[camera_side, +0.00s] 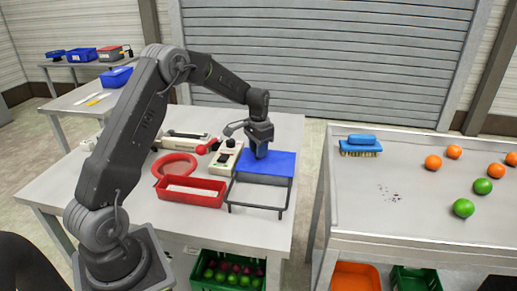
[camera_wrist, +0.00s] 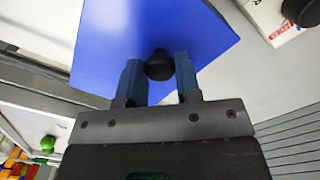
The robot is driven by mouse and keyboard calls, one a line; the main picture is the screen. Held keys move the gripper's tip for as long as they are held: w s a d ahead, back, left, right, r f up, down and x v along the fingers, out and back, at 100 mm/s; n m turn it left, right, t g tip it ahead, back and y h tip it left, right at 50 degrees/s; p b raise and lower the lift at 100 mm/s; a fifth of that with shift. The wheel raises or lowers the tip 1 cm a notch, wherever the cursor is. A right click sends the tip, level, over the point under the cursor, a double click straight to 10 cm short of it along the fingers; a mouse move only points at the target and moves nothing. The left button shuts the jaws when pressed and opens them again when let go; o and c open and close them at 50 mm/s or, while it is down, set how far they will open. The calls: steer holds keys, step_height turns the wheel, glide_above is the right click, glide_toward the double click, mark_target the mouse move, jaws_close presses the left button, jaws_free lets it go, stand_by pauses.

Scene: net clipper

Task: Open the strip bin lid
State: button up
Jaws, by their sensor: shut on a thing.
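The strip bin (camera_side: 258,208) is a shallow, dark-rimmed box at the front right of the white table. Its blue lid (camera_side: 281,163) lies over the back part, and the front part of the bin is uncovered, with a pale inside. I cannot tell whether the lid slides or is hinged. My gripper (camera_side: 261,153) points down at the lid. In the wrist view, my gripper (camera_wrist: 159,66) has its two blue fingers shut on the black lid knob (camera_wrist: 160,64), with the blue lid (camera_wrist: 145,25) behind it. The knob is hidden in the side view.
Left of the bin are a red tray (camera_side: 190,198), a red ring (camera_side: 174,168) and a cream clipper device (camera_side: 224,158). The right-hand table (camera_side: 400,205) holds a blue brush (camera_side: 361,146) and several orange and green balls. A gap separates the two tables.

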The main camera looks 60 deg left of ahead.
jaws_close()
steer(key=s+d, duration=0.9)
steer(key=shift+s+d, duration=0.2)
steer(key=shift+d, duration=0.1)
steer(key=o, duration=0.9)
jaws_free()
step_height(320, 180, up, 14)
steer(key=shift+f, duration=0.1)
